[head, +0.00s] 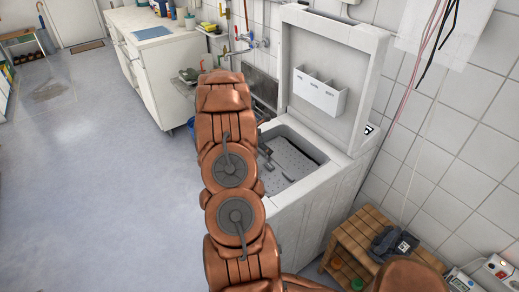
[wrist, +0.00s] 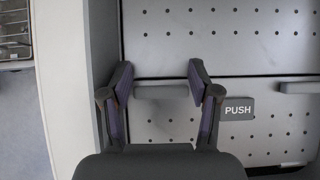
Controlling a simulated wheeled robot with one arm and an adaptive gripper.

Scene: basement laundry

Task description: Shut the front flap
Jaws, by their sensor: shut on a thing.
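The top-loading washer (head: 315,205) stands against the tiled wall with its lid (head: 332,75) raised. Inside its opening lies a perforated grey drum (head: 290,157). In the wrist view, two perforated panels meet at a seam: an upper one (wrist: 220,38) and a lower one (wrist: 165,122) beside a "PUSH" label (wrist: 237,109). I cannot tell for certain which is the front flap. My gripper (wrist: 160,75) is over the seam, its fingers on either side of a grey tab (wrist: 163,91), shut on it. In the head view my arm hides most of the gripper.
A white dispenser box (head: 319,91) hangs inside the lid. The washer's pale rim (wrist: 62,80) runs along the left in the wrist view. A wooden stool (head: 357,243) stands right of the washer, a white cabinet (head: 150,70) behind.

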